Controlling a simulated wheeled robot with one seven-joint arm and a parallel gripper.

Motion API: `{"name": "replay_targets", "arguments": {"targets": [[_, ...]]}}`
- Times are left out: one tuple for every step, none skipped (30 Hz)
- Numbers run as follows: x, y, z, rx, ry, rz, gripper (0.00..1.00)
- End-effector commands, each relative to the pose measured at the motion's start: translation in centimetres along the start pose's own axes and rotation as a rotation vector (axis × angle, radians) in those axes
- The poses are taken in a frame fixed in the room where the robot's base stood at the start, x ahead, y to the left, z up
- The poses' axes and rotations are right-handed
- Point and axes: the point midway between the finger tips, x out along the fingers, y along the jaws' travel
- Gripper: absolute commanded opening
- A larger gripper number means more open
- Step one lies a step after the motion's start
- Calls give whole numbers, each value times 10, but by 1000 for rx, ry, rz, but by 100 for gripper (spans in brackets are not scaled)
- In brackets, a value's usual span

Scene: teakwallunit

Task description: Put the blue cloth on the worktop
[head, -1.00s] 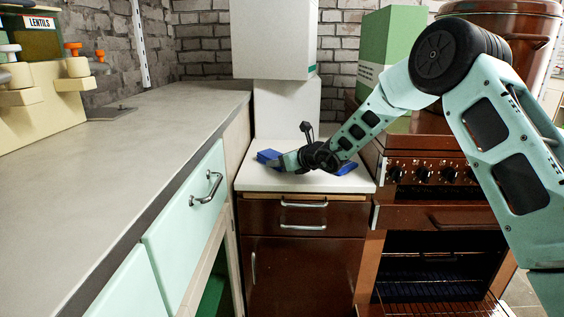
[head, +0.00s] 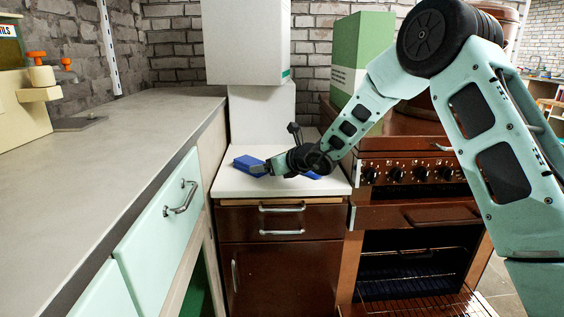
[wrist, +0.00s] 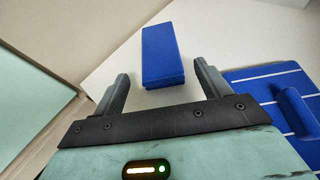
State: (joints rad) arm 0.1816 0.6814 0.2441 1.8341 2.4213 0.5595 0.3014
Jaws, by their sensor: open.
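A plain blue folded piece (head: 250,165), which looks like the blue cloth, lies on the white top (head: 225,184) of the brown cabinet. In the wrist view the blue piece (wrist: 163,50) lies just ahead of the fingertips, its near end roughly between them. My gripper (head: 268,168) is low over the white top, open and empty; its two fingers also show in the wrist view (wrist: 163,82). A second blue thing (wrist: 262,82), flat with white stripes and a raised bar, lies right of the fingers. In the head view my wrist mostly hides it (head: 312,175).
A long grey worktop (head: 110,150) with mint drawers runs along the left, mostly bare in front.

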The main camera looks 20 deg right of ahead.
Motion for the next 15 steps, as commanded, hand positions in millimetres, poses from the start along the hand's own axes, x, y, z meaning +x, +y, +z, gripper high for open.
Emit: {"name": "replay_targets", "arguments": {"targets": [[-13,-1,1,-1,0,-3,76],[-19,-1,1,0,0,-3,76],[-28,-1,1,0,0,-3,76],[-33,-1,1,1,1,-3,76],[-39,-1,1,1,0,-3,76],[-45,-1,1,1,0,-3,76],[-50,-1,1,1,0,-3,76],[-54,-1,1,1,0,-3,76],[-58,-1,0,1,1,-2,76],[-62,-1,0,1,0,-2,76],[-64,-1,1,1,-1,-2,76],[-67,0,0,1,-1,-2,76],[-68,0,0,1,0,-1,76],[-69,0,0,1,0,-1,76],[-70,0,0,1,0,-1,76]]}}
